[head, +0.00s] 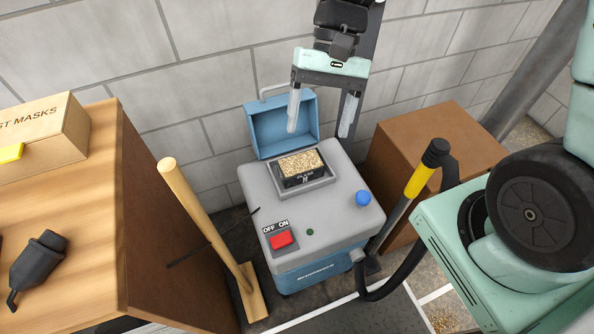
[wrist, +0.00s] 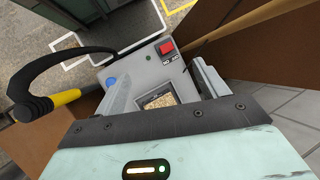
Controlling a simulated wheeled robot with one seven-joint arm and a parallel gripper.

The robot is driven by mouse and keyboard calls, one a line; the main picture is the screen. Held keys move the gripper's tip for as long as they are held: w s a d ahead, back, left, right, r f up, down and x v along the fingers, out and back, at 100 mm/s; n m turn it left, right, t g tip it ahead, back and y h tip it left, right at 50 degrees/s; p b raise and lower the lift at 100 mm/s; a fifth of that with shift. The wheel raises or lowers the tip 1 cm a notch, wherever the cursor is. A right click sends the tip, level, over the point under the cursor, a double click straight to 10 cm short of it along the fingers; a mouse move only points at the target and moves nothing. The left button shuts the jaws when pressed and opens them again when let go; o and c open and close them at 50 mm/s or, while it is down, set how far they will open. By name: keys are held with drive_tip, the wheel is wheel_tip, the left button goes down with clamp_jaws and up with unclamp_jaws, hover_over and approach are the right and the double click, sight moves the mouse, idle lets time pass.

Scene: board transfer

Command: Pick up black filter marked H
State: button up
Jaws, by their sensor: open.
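The black filter marked H (head: 304,180) sits in a square recess on top of the grey and blue vacuum machine (head: 347,181). Its top is covered with tan, grainy debris, and its front side carries light lettering. In the wrist view the filter (wrist: 158,101) shows between my fingers, partly cut off by my gripper body. My gripper (head: 319,115) is open and empty, pointing down above the filter and apart from it. The machine's blue lid (head: 283,127) stands open behind the recess.
A red switch (head: 282,239) and a blue knob (head: 362,198) stick up from the machine top. A black hose with a yellow grip (head: 420,181) rises at right. A broom (head: 205,220) leans at left beside a wooden bench (head: 150,215). A brown box (head: 440,135) stands behind right.

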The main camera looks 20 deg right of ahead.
drive_tip(key=w+d+f+m+y+b, duration=0.3)
drive_tip(key=w+d+f+m+b, duration=0.15)
drive_tip(key=f, duration=0.25)
drive_tip(key=w+d+f+m+y+b, duration=0.3)
drive_tip(key=w+d+f+m, duration=0.15)
drive_tip(key=f, duration=0.35)
drive_tip(key=m+t+y+b, duration=0.4)
drive_tip(key=m+b, duration=0.1)
drive_tip(key=m, duration=0.2)
approach(310, 160)
drive_tip(key=b+x, duration=0.1)
drive_tip(key=x, duration=0.4)
drive_tip(key=shift+a+f+b, duration=0.25)
drive_tip(key=shift+f+b, duration=0.1)
drive_tip(key=shift+f, duration=0.2)
drive_tip(key=shift+r+b+x, duration=0.15)
drive_tip(key=shift+b+x, duration=0.25)
drive_tip(key=shift+x, duration=1)
drive_tip(key=shift+r+b+x, duration=0.2)
drive_tip(key=shift+b+x, duration=0.2)
drive_tip(key=shift+x, duration=1.05)
drive_tip(key=shift+a, duration=0.1)
drive_tip(key=c, duration=0.8)
